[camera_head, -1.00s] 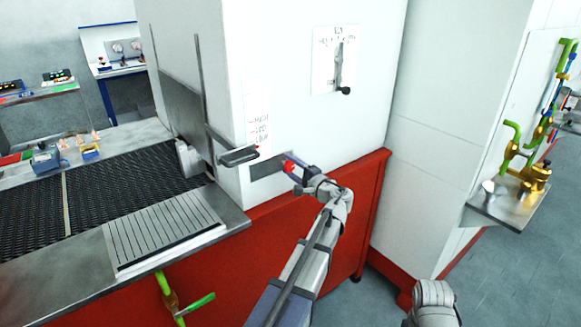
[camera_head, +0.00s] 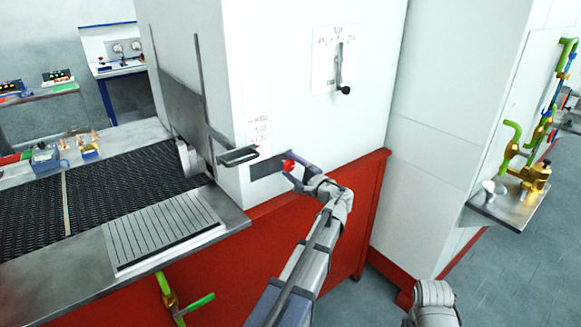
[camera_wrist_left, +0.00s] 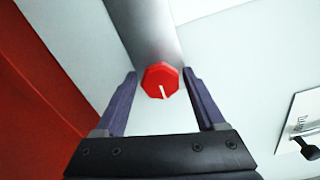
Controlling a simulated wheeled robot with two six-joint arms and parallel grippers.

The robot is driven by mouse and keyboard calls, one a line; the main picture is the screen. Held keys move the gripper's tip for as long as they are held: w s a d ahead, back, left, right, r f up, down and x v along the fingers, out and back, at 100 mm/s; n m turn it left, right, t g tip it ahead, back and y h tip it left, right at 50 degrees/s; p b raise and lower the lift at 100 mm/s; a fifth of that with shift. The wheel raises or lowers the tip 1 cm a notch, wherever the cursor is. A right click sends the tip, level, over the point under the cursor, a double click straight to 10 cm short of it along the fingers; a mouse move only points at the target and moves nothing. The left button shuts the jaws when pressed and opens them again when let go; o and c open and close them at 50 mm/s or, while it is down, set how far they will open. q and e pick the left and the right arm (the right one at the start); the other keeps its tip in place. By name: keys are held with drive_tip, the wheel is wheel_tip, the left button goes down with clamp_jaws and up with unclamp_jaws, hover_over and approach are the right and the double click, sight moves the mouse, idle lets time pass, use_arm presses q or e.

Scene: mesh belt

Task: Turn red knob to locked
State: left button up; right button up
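The red knob (camera_head: 289,166) sits on a grey strip (camera_head: 266,169) low on the white machine's front panel. In the left wrist view the knob (camera_wrist_left: 161,80) is a faceted red disc with a white mark pointing toward the gripper's base. My left gripper (camera_head: 291,168) is open at the knob. In the wrist view its two dark fingers (camera_wrist_left: 160,80) stand on either side of the knob, with a visible gap on each side. My right gripper is not in view.
A dark handle (camera_head: 238,156) juts out left of the knob. A lever plate (camera_head: 336,62) is on the panel above; its black-ended lever also shows in the wrist view (camera_wrist_left: 308,150). The red base (camera_head: 350,195) lies below. A mesh belt (camera_head: 110,185) runs at the left.

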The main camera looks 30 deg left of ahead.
use_arm(q)
drive_tip(key=shift+o, duration=0.7)
drive_tip(key=v, duration=0.7)
drive_tip(key=shift+s+d, duration=0.15)
drive_tip(key=shift+d, duration=0.2)
drive_tip(key=s+d+f+n+g+h+p, duration=0.1)
drive_tip(key=s+d+f+g+h, duration=0.1)
drive_tip(key=s+d+f+h, duration=0.3)
drive_tip(key=s+d+f+n+g+h+p, duration=0.1)
drive_tip(key=s+d+f+h, duration=0.4)
drive_tip(key=s+d, duration=0.6)
drive_tip(key=s+d+f+n+g+h+p, duration=0.1)
drive_tip(key=s+d+f+g+h, duration=0.3)
drive_tip(key=s+d+f, duration=0.4)
drive_tip(key=d+h+p, duration=0.1)
drive_tip(key=d, duration=0.4)
drive_tip(key=shift+s+d, duration=0.3)
drive_tip(key=shift+d, duration=0.05)
